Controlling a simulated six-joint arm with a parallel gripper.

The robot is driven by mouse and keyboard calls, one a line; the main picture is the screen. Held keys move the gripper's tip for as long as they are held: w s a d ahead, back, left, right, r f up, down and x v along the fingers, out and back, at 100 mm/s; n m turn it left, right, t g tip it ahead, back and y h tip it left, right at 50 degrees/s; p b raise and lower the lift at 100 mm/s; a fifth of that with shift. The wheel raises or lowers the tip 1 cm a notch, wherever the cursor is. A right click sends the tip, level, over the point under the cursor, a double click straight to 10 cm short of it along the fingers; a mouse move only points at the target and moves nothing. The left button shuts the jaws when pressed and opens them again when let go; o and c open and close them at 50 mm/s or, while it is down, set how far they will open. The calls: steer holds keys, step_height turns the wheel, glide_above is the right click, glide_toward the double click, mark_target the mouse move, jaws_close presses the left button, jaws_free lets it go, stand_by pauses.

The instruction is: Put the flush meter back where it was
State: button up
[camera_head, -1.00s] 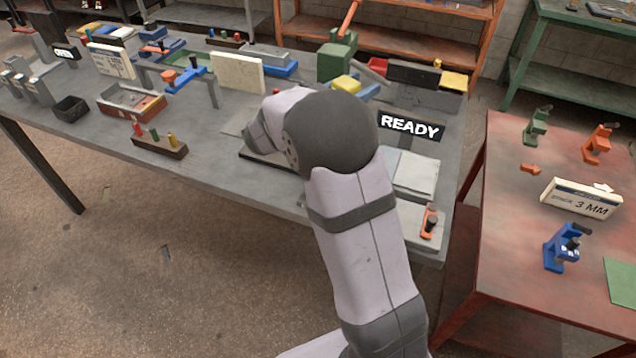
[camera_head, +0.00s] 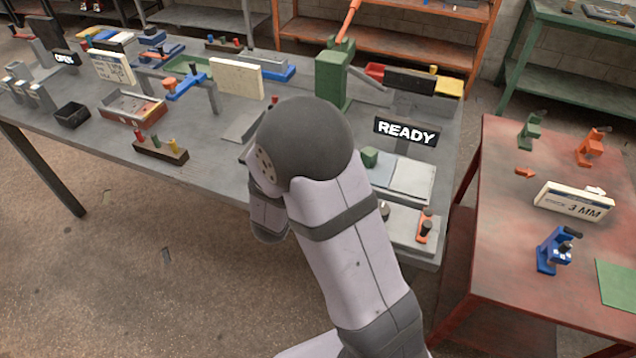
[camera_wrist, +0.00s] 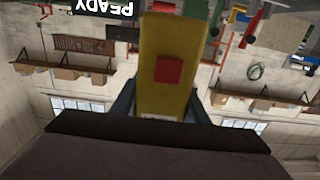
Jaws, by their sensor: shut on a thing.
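A yellow block-shaped thing with a red square on its face (camera_wrist: 168,38) fills the middle of the wrist view; I take it to be the flush meter. My gripper (camera_wrist: 162,103) is shut on it, with dark fingers at both sides of its lower part. In the head view my own arm hides the gripper and the held thing. Where the flush meter stood before cannot be told from these frames.
The red table (camera_head: 500,250) stands to the right.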

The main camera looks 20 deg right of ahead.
steer(key=shift+f+p, duration=0.5)
steer(key=shift+f, duration=4.1)
steer(key=shift+f, duration=0.2)
steer(key=o, duration=1.1)
steer(key=shift+o, duration=0.2)
steer(key=shift+a+r, duration=0.1)
steer(key=shift+r, duration=0.1)
steer(key=b+v, duration=0.3)
steer(key=v, duration=0.9)
